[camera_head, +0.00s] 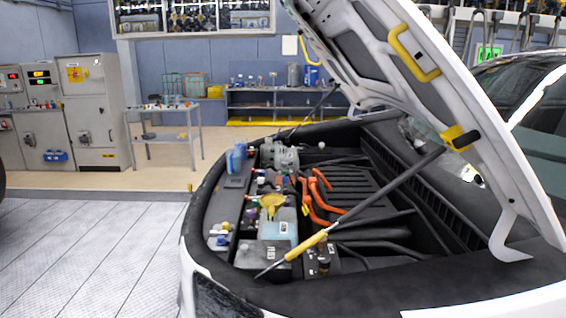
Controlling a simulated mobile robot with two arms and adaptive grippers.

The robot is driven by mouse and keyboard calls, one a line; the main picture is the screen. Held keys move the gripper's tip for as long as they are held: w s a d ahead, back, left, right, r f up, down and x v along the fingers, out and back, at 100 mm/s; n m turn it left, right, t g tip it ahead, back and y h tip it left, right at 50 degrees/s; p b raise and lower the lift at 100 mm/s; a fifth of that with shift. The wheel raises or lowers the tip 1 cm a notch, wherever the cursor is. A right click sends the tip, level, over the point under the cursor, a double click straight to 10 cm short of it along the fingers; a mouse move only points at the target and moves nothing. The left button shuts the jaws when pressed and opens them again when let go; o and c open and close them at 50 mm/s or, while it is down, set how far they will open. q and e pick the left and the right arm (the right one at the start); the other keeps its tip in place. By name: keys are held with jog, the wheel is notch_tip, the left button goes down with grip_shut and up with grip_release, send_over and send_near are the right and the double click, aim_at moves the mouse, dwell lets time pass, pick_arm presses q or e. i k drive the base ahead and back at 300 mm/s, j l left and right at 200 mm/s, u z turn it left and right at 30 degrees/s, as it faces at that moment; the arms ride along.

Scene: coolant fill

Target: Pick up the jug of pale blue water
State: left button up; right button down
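A small blue jug-like container (238,157) stands at the far left corner of the open engine bay, on the dark front ledge. It is too small to make out its water level. A yellow funnel (272,202) sits at the top of a pale, translucent blue-white tank (279,226) nearer to me in the bay. Neither of my grippers is in view.
The raised white hood (430,100) overhangs the right side, with a yellow-gripped prop rod (310,241) crossing the bay. Orange hoses (314,200) and several small bottles crowd it. A metal cart (166,135) stands behind; floor at left is clear.

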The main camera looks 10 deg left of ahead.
aim_at(232, 154)
jog(key=i+j+z, duration=0.1)
jog(key=z, duration=0.4)
jog(key=j+z, duration=0.35)
jog(key=z, duration=0.15)
jog(key=j+z, duration=0.25)
jog(key=z, duration=0.2)
jog(key=j+z, duration=0.2)
jog(key=z, duration=0.3)
jog(key=k, duration=0.05)
